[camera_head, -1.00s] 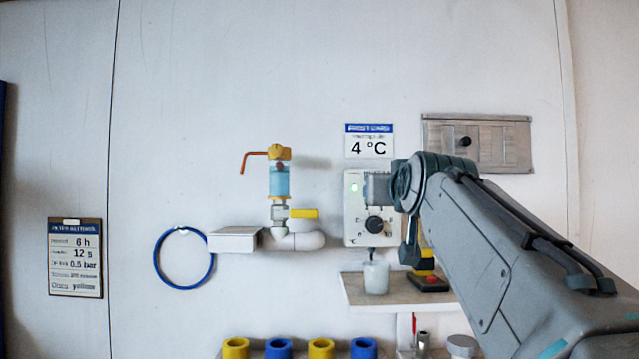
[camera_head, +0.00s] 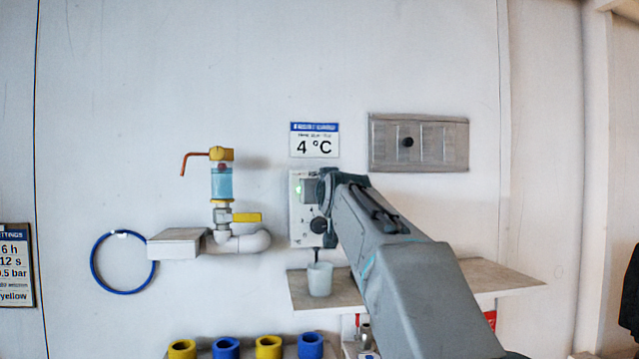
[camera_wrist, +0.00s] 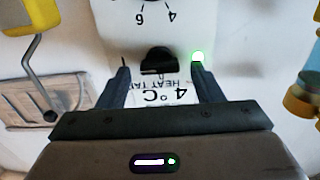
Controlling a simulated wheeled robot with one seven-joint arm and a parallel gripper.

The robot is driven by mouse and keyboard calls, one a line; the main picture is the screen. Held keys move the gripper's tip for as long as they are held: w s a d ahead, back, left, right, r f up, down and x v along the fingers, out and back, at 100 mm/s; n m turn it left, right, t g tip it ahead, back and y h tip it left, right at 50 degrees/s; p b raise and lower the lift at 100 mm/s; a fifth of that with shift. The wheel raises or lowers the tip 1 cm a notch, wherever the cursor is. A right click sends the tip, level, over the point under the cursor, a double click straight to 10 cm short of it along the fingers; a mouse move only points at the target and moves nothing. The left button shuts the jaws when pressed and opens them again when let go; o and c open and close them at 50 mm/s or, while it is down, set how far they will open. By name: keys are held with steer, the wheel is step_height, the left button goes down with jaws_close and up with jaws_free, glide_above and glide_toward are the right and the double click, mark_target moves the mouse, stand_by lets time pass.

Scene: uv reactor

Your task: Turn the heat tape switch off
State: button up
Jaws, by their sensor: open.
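The heat tape box (camera_head: 297,238) is a white panel on the wall, partly hidden by my arm in the head view. It has a black dial (camera_head: 318,225) and a lit green lamp (camera_head: 298,188). The wrist view sees the box (camera_wrist: 182,42) upside down, with the lamp (camera_wrist: 197,57) glowing green. A black switch (camera_wrist: 158,60) sits beside the "HEAT TAPE" lettering. My gripper (camera_wrist: 161,76) is open, with one finger to each side of the switch. I cannot tell whether the fingers touch it.
A 4 °C sign (camera_head: 314,140) hangs above the box, and a grey panel (camera_head: 419,143) is to its right. A pipe with a yellow-handled valve (camera_head: 246,217) stands to the left.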

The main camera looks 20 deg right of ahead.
steer(key=c, duration=1)
steer(key=shift+f+b, duration=0.1)
steer(key=shift+b, duration=0.2)
steer(key=n+b, duration=0.3)
steer(key=n, duration=0.5)
steer(key=n+b, duration=0.3)
steer(key=n, duration=0.6)
steer(key=shift+w+a+f+n, duration=0.1)
steer(key=shift+a+f+n, duration=0.1)
steer(key=shift+n, duration=0.4)
